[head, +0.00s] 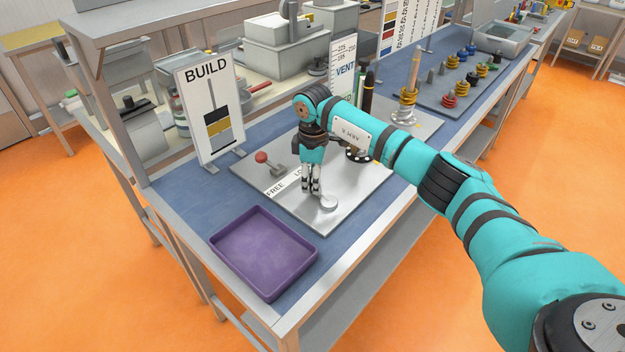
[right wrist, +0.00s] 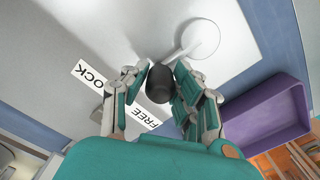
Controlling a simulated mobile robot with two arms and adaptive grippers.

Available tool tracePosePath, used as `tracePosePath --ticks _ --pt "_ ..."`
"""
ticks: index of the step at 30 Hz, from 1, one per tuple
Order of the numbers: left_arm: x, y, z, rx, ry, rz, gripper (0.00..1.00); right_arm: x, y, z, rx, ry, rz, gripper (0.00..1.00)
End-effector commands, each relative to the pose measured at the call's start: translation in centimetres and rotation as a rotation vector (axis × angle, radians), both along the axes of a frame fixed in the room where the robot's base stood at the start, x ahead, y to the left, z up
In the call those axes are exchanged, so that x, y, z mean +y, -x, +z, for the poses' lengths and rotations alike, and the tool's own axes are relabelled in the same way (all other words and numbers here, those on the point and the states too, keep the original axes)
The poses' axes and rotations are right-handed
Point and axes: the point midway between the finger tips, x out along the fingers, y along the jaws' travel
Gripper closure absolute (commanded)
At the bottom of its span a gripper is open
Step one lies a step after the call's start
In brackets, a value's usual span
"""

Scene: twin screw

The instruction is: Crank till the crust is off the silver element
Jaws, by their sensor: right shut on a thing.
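My right gripper (head: 312,188) points down over the silver plate (head: 290,215). In the right wrist view its fingers (right wrist: 160,78) close around the black crank knob (right wrist: 159,88). A short arm joins the knob to a pale round hub (right wrist: 201,38); the hub also shows in the head view (head: 328,203). A red-knobbed lever (head: 262,157) stands on the plate near the FREE and LOCK labels. A black disc with pale dots (head: 357,155) is partly behind my arm. I cannot make out the silver element or its crust. My left gripper is not in view.
An empty purple tray (head: 262,252) lies at the bench's near corner. A BUILD sign (head: 210,105) stands at the left. A pegboard with coloured rings (head: 470,75) is farther back.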

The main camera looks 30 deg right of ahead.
Motion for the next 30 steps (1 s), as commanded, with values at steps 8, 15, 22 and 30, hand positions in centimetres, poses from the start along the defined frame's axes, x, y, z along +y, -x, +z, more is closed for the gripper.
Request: tracePosePath --ticks 8,15,22,30 --pt "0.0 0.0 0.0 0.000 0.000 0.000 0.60 0.0 -0.1 0.2 -0.004 -0.002 0.001 0.72" --pt "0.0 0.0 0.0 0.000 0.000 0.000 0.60 0.0 0.0 0.1 -0.001 -0.002 0.002 0.51" --pt "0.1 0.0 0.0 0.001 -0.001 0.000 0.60 0.0 0.0 0.1 -0.001 -0.001 0.002 0.51" --pt "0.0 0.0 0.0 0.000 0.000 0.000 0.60 0.0 -0.1 3.5 -0.006 -0.002 0.002 0.51"
